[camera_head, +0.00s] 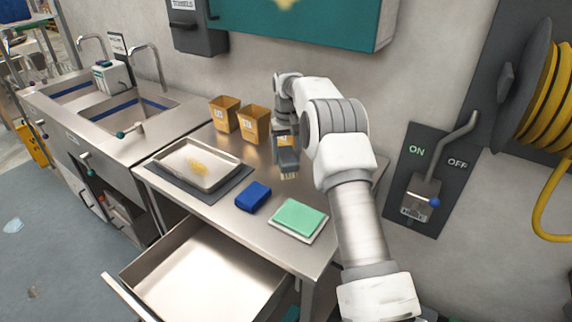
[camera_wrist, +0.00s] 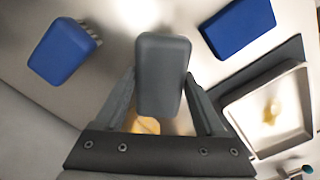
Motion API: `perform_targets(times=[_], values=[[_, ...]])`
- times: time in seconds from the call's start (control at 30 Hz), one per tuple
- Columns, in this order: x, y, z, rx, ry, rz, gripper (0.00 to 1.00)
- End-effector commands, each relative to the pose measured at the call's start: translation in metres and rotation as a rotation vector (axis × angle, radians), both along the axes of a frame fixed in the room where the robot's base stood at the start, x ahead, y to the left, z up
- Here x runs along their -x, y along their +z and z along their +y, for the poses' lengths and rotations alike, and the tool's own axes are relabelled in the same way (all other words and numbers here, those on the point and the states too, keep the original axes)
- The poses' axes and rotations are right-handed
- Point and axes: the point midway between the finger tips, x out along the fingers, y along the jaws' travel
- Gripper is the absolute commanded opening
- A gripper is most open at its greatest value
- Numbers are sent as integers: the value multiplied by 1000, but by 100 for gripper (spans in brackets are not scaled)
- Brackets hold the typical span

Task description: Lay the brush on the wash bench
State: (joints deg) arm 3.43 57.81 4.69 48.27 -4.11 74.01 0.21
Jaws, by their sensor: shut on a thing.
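My gripper (camera_head: 285,150) is shut on a grey brush (camera_head: 289,172) with pale bristles pointing down, above the steel table (camera_head: 228,200). In the wrist view the brush's grey back (camera_wrist: 162,75) sits between the two fingers (camera_wrist: 160,95). I cannot tell whether the bristles touch the table. The steel bench with two sinks (camera_head: 128,142) stands at the left in the head view, joined to or right beside the table. A blue brush with bristles (camera_wrist: 62,52) lies left of my gripper in the wrist view; I cannot make it out in the head view.
A blue block (camera_head: 253,196), a green pad on a white tray (camera_head: 299,219), a metal tray on a dark mat (camera_head: 158,161) and two tan bins (camera_head: 225,113) (camera_head: 254,124) stand on the table. An open drawer (camera_head: 130,272) juts out in front. A lever switch (camera_head: 428,185) is at right.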

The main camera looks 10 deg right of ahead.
Motion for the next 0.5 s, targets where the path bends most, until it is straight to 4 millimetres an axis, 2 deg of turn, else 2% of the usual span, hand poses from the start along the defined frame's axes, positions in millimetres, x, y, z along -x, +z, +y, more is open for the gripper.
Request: perform_targets(times=[0.27, 0.5], values=[[-7, -10, 2, 0, 0, 1, 11], [-6, -43, 1, 0, 0, 2, 11]])
